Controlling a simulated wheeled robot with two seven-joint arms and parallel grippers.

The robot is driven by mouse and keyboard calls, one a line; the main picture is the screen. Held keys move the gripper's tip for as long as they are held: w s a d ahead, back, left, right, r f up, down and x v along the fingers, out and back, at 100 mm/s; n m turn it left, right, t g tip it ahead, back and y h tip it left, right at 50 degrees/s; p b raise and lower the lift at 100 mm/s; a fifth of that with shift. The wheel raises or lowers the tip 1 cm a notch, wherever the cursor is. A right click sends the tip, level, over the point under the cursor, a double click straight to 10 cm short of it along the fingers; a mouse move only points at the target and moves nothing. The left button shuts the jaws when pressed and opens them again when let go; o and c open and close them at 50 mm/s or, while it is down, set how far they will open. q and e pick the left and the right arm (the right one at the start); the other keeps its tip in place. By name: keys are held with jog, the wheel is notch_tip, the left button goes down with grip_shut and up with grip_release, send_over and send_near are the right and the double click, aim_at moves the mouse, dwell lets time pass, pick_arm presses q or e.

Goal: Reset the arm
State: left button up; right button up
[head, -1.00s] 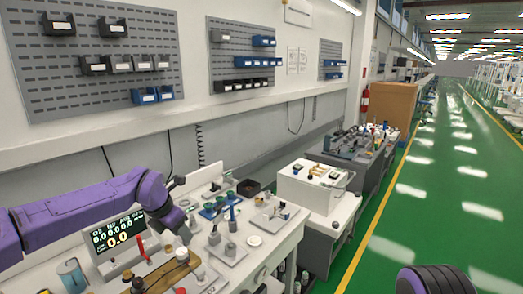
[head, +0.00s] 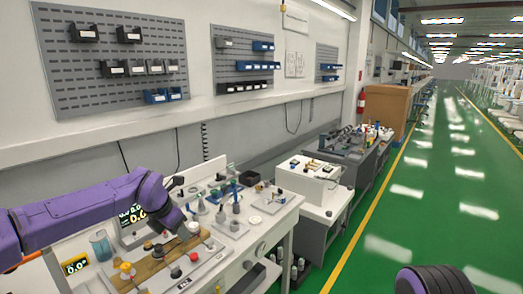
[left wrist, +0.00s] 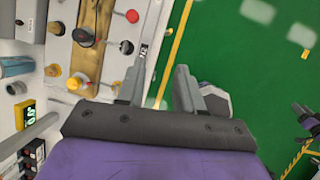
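My left arm (head: 90,210), purple, comes in from the left over the near cart (head: 262,238) and is bent down at its end. The left wrist view shows my left gripper (left wrist: 160,65) with its two grey fingers apart and nothing between them. They point past the cart's edge, with green floor beyond. In the head view its fingers are hard to make out against the cart top. A dark, ribbed purple part of mine (head: 432,281), likely of the right arm, shows at the bottom right. I cannot make out a right gripper.
The near cart carries a wooden board (head: 152,266) with knobs, a dark display (head: 131,215) and several small fittings. A white box (head: 308,181) stands on a cart further back. Pegboards (head: 112,62) with bins hang on the wall. The green floor (head: 400,235) is clear on the right.

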pick_arm(q)
jog(key=s+f+m+t+y+b, duration=0.1)
jog(key=s+f+m+y+b, duration=0.15)
jog(key=s+f+m, duration=0.8)
jog(key=s+f+m+t+y+b, duration=0.1)
jog(key=s+f+y, duration=0.25)
jog(key=f, duration=1.45)
jog(key=s+a+f+m+g+b, duration=0.1)
jog(key=s+a+f+m+b, duration=0.1)
jog(key=s+f, duration=0.3)
jog(key=s+a+f+m+g+b, duration=0.1)
jog(key=s+f+m, duration=0.4)
jog(key=s, duration=0.8)
jog(key=s+a+f+m+g+b, duration=0.1)
jog(key=s+a+f+m+b, duration=0.2)
jog(key=s+f, duration=0.3)
jog(key=s+a+m, duration=0.1)
jog(key=s, duration=0.3)
jog(key=shift+h, duration=0.4)
pick_arm(e)
notch_tip(320, 180, down, 10)
jog(key=shift+w, duration=0.45)
